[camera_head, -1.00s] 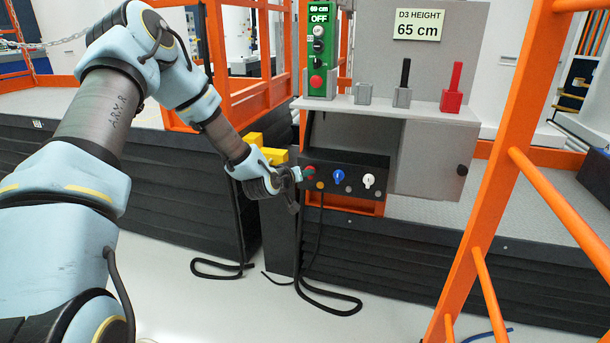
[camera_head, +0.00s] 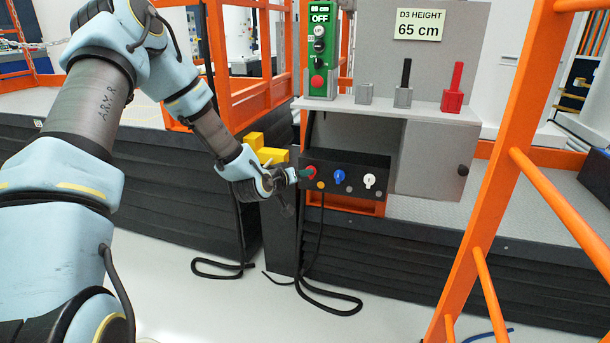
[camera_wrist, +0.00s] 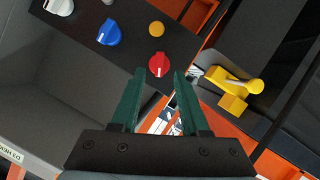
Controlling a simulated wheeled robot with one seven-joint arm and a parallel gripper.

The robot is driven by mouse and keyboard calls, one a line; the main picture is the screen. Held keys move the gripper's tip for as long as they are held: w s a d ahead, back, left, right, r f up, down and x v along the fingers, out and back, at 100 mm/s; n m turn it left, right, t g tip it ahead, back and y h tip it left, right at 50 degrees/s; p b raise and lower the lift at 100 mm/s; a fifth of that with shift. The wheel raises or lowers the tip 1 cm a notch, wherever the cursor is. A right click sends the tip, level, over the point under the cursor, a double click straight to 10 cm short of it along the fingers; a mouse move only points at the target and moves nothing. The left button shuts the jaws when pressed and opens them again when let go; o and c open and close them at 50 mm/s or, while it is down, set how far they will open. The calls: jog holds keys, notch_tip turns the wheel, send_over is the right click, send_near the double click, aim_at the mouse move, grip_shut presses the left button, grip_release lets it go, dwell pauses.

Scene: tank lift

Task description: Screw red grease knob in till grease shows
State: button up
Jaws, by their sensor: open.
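The red grease knob (camera_head: 311,171) is at the left end of a black panel (camera_head: 358,164) under the shelf. In the wrist view the red knob (camera_wrist: 159,65) lies just beyond my fingertips, roughly centred between them, with its white pointer mark visible. My gripper (camera_head: 300,174) has green fingers and reaches the knob from the left. In the wrist view my gripper (camera_wrist: 158,76) is open, with nothing between the fingers. Contact with the knob cannot be told. No grease is visible.
A blue knob (camera_head: 339,177) and a white knob (camera_head: 369,181) sit right of the red one, with a small orange button (camera_head: 320,185) below it. A yellow bracket (camera_head: 268,150) stands close to my wrist. A grey shelf (camera_head: 430,115) overhangs the panel. An orange rail (camera_head: 505,170) stands at right.

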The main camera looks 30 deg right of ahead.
jog(key=v, duration=0.7)
jog(key=shift+s, duration=0.2)
jog(key=shift+a, duration=0.2)
jog(key=s+a+n+g+y, duration=0.1)
jog(key=a+y, duration=0.3)
jog(key=a, duration=0.7)
jog(key=s+a+g+y, duration=0.2)
jog(key=a+y, duration=0.2)
jog(key=a, duration=0.7)
jog(key=s+a+r+n+g+y, duration=0.3)
jog(key=s+a+r, duration=0.2)
jog(key=s+a, duration=0.65)
notch_tip(320, 180, up, 18)
jog(key=p, duration=1.8)
jog(key=shift+a+g, duration=0.3)
jog(key=shift+a, duration=0.2)
jog(key=shift+w+r, duration=0.1)
